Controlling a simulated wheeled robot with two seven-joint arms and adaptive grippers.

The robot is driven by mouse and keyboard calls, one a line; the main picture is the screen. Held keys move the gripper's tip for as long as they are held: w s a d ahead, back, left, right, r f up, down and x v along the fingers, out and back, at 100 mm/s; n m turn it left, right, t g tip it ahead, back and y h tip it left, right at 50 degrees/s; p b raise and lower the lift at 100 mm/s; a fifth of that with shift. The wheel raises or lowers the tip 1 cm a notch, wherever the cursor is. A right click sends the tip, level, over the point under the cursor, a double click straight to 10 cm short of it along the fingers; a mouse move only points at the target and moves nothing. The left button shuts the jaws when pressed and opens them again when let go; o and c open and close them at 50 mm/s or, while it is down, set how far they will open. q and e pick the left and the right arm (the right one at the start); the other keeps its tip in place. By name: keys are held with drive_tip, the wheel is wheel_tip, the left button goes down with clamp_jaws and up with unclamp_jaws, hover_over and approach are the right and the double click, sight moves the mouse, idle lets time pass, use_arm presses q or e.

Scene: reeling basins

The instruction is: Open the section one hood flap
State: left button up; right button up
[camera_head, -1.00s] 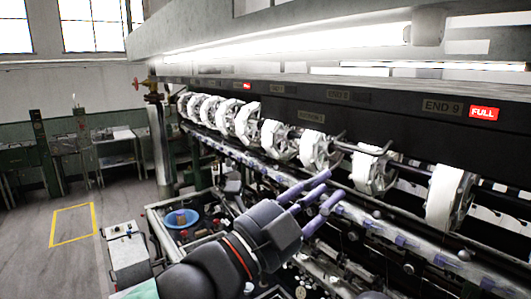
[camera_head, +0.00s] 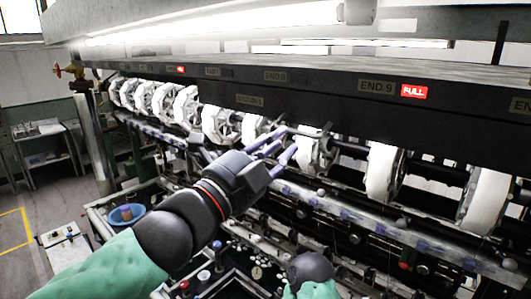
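The hood flap (camera_head: 320,99) shows as a long black panel above the row of white reels. It hangs down in front of the machine and looks closed. A small plate (camera_head: 250,100) on its lower part seems to read "SECTION", but its number is too small to read. My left gripper (camera_head: 288,142) is below the panel, in front of the reels. Its purple-grey fingers are spread and nothing shows between them. Whether they touch the panel or a reel I cannot tell. Part of my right arm shows at the bottom; its gripper is out of view.
White reels (camera_head: 384,172) line the machine under the panel. A lit red FULL sign (camera_head: 414,92) is beside the END 9 plate (camera_head: 377,87). A blue basin (camera_head: 126,215) stands at lower left. A pipe with a valve (camera_head: 70,71) rises at left. Open floor lies far left.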

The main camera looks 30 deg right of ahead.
sight(294, 130)
use_arm(q)
drive_tip(key=shift+p+x, duration=0.55)
drive_tip(key=shift+x, duration=2.25)
clamp_jaws()
drive_tip(key=shift+r, duration=0.1)
drive_tip(key=shift+a+r, duration=0.1)
